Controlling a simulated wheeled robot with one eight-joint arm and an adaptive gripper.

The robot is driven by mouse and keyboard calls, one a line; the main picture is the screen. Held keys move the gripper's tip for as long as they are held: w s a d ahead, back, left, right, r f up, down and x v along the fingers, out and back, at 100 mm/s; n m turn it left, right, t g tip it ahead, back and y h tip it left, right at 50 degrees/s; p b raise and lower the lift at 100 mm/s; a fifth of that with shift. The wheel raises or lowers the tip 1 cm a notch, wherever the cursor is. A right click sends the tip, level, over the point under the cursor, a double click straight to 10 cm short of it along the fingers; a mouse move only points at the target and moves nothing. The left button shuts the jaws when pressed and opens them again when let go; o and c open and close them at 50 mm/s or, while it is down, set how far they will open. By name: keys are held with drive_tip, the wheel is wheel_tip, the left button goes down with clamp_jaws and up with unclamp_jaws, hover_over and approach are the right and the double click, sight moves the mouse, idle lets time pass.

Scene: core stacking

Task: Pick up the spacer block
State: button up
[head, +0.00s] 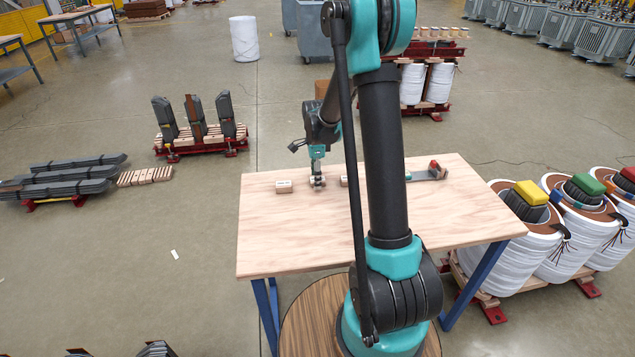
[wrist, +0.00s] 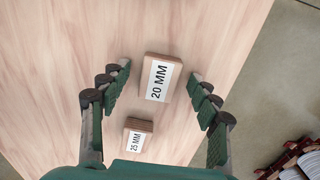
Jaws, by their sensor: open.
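A spacer block labelled 20 MM (wrist: 161,78) lies flat on the wooden table in the wrist view. My gripper (wrist: 157,82) is open, with its fingers on either side of this block and visible gaps between. A second spacer block labelled 25 MM (wrist: 137,138) lies closer to the palm in the same view. In the head view my gripper (head: 318,182) is low over the table. One block (head: 284,187) sits to its left, and another (head: 344,181) to its right is partly hidden by my arm. Their labels are unreadable there.
The table (head: 300,240) has bare room in front. A grey part with a red piece (head: 434,170) lies at the table's right side. White coils with coloured tops (head: 530,220) stand close beyond the right edge.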

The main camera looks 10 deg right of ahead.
drive_tip(key=c, duration=1.1)
